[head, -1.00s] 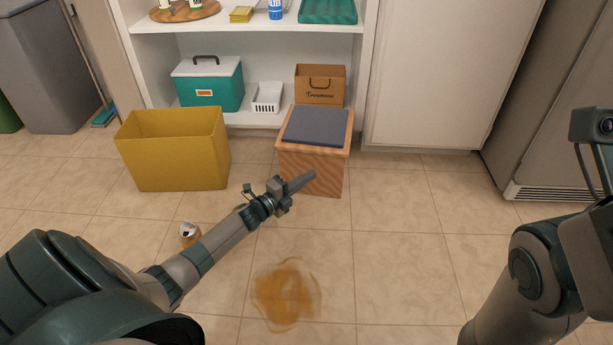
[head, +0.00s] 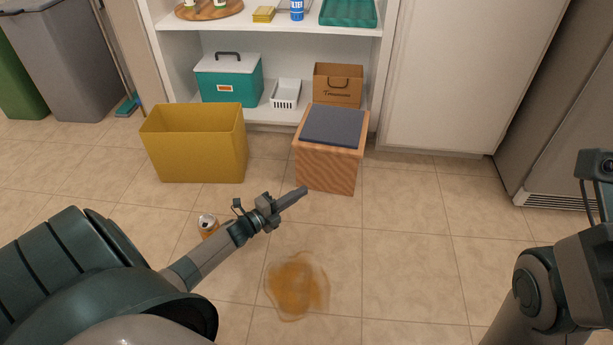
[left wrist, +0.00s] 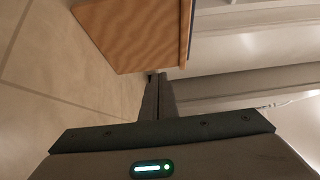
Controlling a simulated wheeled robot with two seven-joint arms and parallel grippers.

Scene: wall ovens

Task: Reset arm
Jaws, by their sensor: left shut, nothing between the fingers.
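My left arm comes in from the lower left in the head view. Its gripper (head: 303,191) is shut and empty, above the floor in front of the wooden stool (head: 326,168) with a dark cushion. In the left wrist view the two fingers (left wrist: 158,76) are together, with the stool's wood side (left wrist: 135,35) beyond them. My right arm shows at the right edge of the head view, bent, with its wrist part raised; its fingertips cannot be made out.
A yellow bin (head: 194,145) stands left of the stool. A can (head: 208,224) stands on the floor beside my left forearm. A brown spill (head: 297,286) lies on the tiles (head: 400,240). A white shelf (head: 280,46) is behind. Floor at centre right is clear.

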